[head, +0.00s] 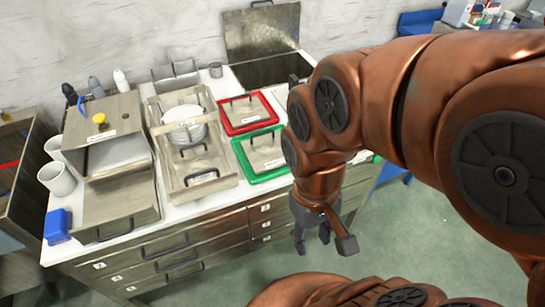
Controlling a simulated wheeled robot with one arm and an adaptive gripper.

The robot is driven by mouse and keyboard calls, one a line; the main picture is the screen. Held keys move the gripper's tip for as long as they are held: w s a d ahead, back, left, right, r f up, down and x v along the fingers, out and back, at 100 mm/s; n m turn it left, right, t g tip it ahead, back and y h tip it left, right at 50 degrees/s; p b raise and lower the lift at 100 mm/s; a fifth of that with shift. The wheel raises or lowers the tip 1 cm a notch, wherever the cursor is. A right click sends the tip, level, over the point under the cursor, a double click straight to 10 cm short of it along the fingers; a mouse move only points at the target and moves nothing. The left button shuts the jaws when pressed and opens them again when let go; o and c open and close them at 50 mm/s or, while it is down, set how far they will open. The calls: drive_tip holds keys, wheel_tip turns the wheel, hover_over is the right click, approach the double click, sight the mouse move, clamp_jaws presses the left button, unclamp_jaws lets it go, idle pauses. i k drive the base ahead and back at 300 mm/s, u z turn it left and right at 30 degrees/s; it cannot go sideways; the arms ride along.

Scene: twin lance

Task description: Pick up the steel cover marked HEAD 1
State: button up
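Several steel covers with dark handles lie on the white counter in the head view. One steel cover sits in a red frame (236,116), another in a green frame (257,160), and one lies in a steel tray (227,183) to their left. They carry small pale labels too small to read, so I cannot tell which is marked HEAD 1. My gripper (322,240) hangs over the floor in front of the counter, to the right of the drawers. Its fingers are spread apart, with nothing visible between them. My arm hides the counter's right part.
A round pale object (184,115) sits in the long tray. A steel box with a yellow knob (99,118) stands at left, near white cups (56,178) and a blue block (57,226). An open steel lid (262,31) stands at the back. Drawers (176,258) face the clear floor.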

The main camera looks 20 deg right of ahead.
sight(264, 153)
drive_tip(key=z, duration=1.1)
drive_tip(key=k, duration=0.8)
drive_tip(key=u, duration=1.35)
drive_tip(key=i, duration=0.5)
drive_tip(key=z, duration=0.1)
